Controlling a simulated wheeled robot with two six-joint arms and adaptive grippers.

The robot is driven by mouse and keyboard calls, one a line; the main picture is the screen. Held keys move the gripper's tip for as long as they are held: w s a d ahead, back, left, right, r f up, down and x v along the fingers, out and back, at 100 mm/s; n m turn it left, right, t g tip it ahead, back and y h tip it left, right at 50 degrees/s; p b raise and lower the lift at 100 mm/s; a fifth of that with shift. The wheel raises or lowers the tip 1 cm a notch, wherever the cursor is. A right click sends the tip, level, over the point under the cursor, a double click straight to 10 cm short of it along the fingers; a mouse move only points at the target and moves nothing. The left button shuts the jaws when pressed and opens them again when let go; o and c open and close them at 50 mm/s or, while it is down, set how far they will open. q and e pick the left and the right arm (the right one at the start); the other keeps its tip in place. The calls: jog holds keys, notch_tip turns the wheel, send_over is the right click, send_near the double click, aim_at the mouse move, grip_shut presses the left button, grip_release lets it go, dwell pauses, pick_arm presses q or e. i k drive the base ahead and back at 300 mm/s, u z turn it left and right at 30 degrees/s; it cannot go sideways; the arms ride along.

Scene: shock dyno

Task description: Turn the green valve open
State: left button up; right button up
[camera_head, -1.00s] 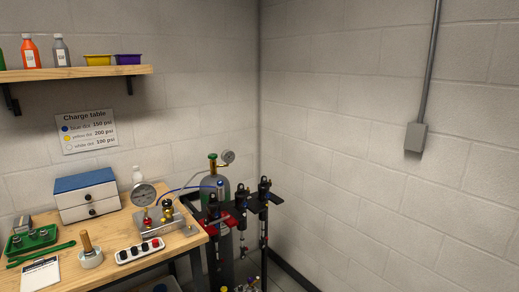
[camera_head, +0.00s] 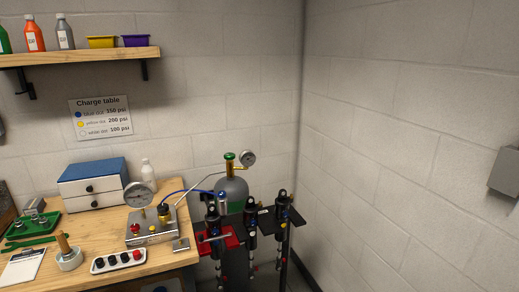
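The green valve (camera_head: 229,157) is a small knob with a brass stem, on top of a grey-green gas cylinder (camera_head: 232,191) behind the bench's right end. A round gauge (camera_head: 248,158) sits beside the valve on its right. A thin metal line runs down and left from the valve area toward a manifold block (camera_head: 151,228) with its own gauge (camera_head: 138,194). How far the valve is turned cannot be told. Neither of my grippers shows in this view.
A black stand with several shock absorbers (camera_head: 251,224) stands before the cylinder. A shelf (camera_head: 80,57) hangs above. The right wall is bare except a grey box.

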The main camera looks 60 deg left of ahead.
aim_at(229, 157)
jog(key=u, duration=0.2)
jog(key=i, duration=1.05)
jog(key=u, duration=1.25)
jog(key=i, duration=0.75)
jog(key=u, duration=0.85)
